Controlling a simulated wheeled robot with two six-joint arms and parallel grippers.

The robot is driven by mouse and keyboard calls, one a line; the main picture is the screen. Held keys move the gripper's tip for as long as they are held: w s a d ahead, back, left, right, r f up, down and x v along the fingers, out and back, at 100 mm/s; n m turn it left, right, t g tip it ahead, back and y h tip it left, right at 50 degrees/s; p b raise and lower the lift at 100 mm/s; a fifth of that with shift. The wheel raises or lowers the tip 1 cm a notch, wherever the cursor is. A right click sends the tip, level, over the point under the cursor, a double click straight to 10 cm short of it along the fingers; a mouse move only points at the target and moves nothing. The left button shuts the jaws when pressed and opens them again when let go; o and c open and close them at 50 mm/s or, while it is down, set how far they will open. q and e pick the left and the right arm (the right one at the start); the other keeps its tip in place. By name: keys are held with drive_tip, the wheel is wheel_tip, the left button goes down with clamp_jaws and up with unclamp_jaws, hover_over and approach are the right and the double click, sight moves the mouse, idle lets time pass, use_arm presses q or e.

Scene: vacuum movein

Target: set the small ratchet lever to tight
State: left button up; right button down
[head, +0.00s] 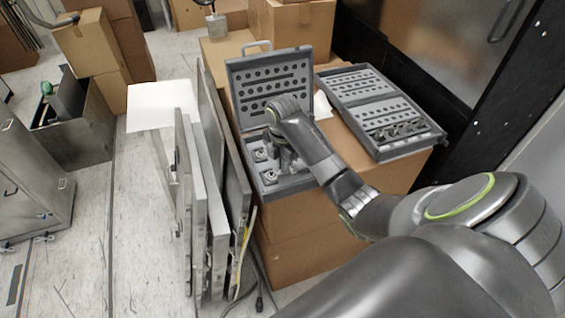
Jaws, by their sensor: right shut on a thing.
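An open grey tool case (268,190) stands on the cardboard boxes in the middle, its perforated lid (262,78) raised at the back. Small metal fittings (262,156) sit in its tray. My right arm reaches in from the right. My right gripper (284,158) points down into the case and is shut on a small metal part, mostly hidden by the hand and wrist. I cannot make out the small ratchet lever or its setting. My left gripper is not in view.
A second open grey case (386,143) with rows of holes and several tools lies to the right on the same box (385,184). Flat grey panels (218,218) lean close on the left. A white table (160,104) stands behind them. Cables lie on the floor.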

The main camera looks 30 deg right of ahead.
drive_tip(key=m, duration=0.5)
drive_tip(key=shift+s, duration=0.2)
drive_tip(key=m, duration=0.4)
drive_tip(key=shift+s+a+m, duration=0.15)
drive_tip(key=shift+s+m, duration=0.05)
drive_tip(key=shift+m, duration=0.5)
drive_tip(key=c, duration=1.6)
unclamp_jaws()
drive_tip(key=shift+o, duration=0.2)
drive_tip(key=shift+w+r, duration=0.1)
